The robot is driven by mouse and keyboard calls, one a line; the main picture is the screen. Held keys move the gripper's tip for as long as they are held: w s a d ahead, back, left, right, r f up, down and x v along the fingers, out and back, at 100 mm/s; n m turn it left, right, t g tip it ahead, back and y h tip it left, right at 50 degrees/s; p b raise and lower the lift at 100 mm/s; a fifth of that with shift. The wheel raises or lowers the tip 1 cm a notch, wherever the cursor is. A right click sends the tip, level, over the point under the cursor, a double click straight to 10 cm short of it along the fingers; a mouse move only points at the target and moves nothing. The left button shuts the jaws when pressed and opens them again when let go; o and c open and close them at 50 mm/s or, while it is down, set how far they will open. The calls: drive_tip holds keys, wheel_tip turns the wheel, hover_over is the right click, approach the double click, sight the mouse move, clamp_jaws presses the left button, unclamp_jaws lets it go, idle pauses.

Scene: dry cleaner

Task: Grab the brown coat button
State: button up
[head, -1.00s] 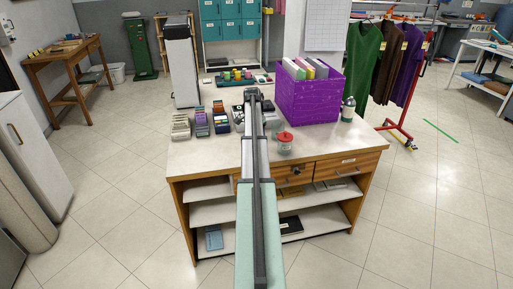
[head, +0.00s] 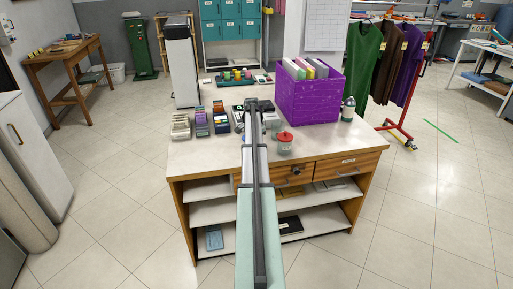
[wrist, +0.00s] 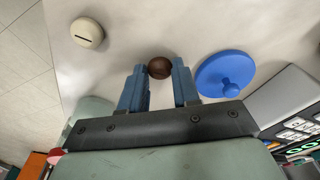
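The brown coat button (wrist: 160,68), small, round and dark, lies on the pale counter top in the wrist view. My gripper (wrist: 160,70) is open, with one blue finger on each side of the button near the fingertips. I cannot tell whether the fingers touch it or are still a little above it. In the head view my gripper (head: 260,104) is over the back middle of the counter (head: 205,160), and my arm hides the button.
A blue round lid with a knob (wrist: 224,76) is close right of the fingers. A cream round thing with a slot (wrist: 87,32) is further left. The purple crate (head: 308,98) stands right of my gripper, and a red-lidded jar (head: 285,144) stands nearer the front.

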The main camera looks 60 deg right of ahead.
clamp_jaws()
